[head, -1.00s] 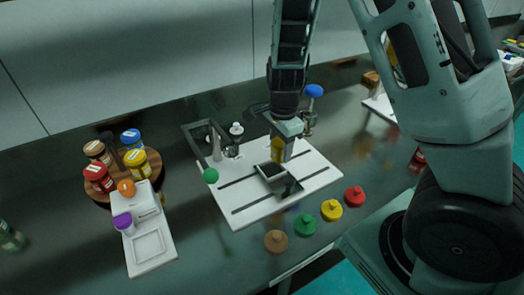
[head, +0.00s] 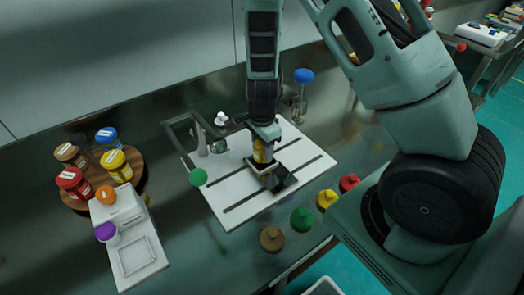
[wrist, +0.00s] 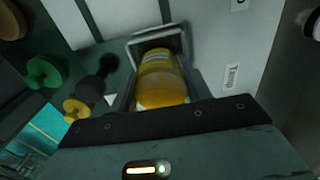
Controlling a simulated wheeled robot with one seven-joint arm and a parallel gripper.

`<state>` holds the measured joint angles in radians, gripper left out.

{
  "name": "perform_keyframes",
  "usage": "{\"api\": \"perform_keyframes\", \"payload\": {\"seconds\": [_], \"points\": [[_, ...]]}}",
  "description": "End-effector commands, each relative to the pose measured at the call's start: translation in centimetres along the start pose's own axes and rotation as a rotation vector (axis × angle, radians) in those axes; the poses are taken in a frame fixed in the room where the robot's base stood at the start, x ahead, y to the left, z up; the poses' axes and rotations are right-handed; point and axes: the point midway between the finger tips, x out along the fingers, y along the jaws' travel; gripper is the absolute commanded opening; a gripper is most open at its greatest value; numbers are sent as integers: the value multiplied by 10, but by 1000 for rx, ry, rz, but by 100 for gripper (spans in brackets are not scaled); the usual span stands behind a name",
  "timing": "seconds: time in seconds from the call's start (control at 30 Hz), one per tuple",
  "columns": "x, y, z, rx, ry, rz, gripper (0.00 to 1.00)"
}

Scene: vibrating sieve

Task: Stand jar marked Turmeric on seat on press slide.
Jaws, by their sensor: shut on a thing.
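My gripper (head: 264,165) is shut on a jar with yellow contents (head: 260,152) and holds it upright, low over the white board. The jar also shows between the fingers in the wrist view (wrist: 162,80); its pale label is too blurred to read. The dark slide with its square seat (head: 283,182) is on the white board (head: 235,204), right at the gripper's fingertips. The fingers hide part of the seat, so I cannot tell whether the jar's base touches it.
Green, yellow, red and brown knobs (head: 302,220) lie along the board's front edge. A round wooden rack (head: 135,168) of jars and a white tray (head: 140,268) stand at left. A blue-topped press handle (head: 303,76) rises behind the board. A "Tamp" label (wrist: 232,77) shows in the wrist view.

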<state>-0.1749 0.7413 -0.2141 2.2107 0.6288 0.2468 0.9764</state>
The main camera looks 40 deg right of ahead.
Motion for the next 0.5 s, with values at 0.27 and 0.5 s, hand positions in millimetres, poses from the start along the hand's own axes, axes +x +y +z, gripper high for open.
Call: {"api": "perform_keyframes", "payload": {"seconds": [0.27,0.5], "points": [[10,0,0,0,0,-1,26],[13,0,0,0,0,-1,62]]}}
